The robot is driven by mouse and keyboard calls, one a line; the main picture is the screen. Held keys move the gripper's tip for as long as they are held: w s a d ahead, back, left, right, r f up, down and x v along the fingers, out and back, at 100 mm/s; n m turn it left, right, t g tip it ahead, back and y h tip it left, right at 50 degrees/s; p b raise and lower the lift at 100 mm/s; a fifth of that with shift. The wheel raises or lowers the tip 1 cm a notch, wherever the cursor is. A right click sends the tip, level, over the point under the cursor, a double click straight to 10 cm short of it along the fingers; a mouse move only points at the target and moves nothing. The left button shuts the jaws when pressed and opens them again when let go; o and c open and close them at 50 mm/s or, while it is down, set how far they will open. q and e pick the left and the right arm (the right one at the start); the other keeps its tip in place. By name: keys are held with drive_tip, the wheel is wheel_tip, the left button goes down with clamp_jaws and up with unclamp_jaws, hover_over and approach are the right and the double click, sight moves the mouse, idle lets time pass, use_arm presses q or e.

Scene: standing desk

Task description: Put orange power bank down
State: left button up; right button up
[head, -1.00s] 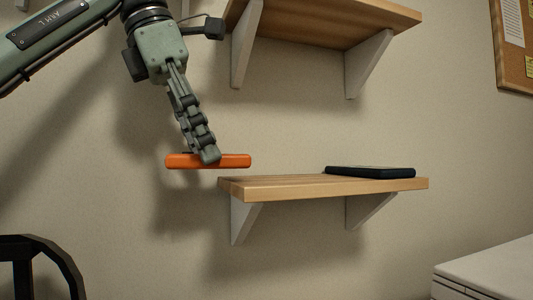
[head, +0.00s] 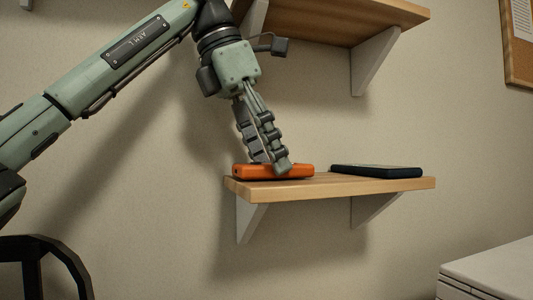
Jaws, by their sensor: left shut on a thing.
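The orange power bank (head: 302,171) lies flat at the left end of the lower wooden shelf (head: 385,184), in the head view. It appears to touch the shelf top or to be very close above it; I cannot tell which. My left gripper (head: 268,168) reaches down from above and is shut on the power bank, its fingers covering part of it. My right gripper is not in view.
A dark flat device (head: 376,171) lies on the right part of the lower shelf. An upper shelf (head: 350,18) with white brackets hangs above, close to my left wrist. A cork board (head: 518,60) is at the right edge. A white cabinet (head: 490,272) stands lower right.

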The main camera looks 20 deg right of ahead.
use_arm(q)
drive_tip(key=shift+f, duration=0.15)
drive_tip(key=o, duration=1.3)
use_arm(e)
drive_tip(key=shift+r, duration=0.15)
use_arm(q)
drive_tip(key=shift+o, duration=0.2)
drive_tip(key=shift+r, duration=0.25)
drive_tip(key=v, duration=0.3)
drive_tip(key=shift+a+p, duration=0.3)
drive_tip(key=shift+a, duration=0.1)
drive_tip(key=a+b, duration=0.1)
drive_tip(key=a, duration=1)
drive_tip(key=shift+s, duration=0.3)
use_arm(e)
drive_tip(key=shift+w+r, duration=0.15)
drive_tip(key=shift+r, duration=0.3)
use_arm(q)
drive_tip(key=shift+a, duration=0.1)
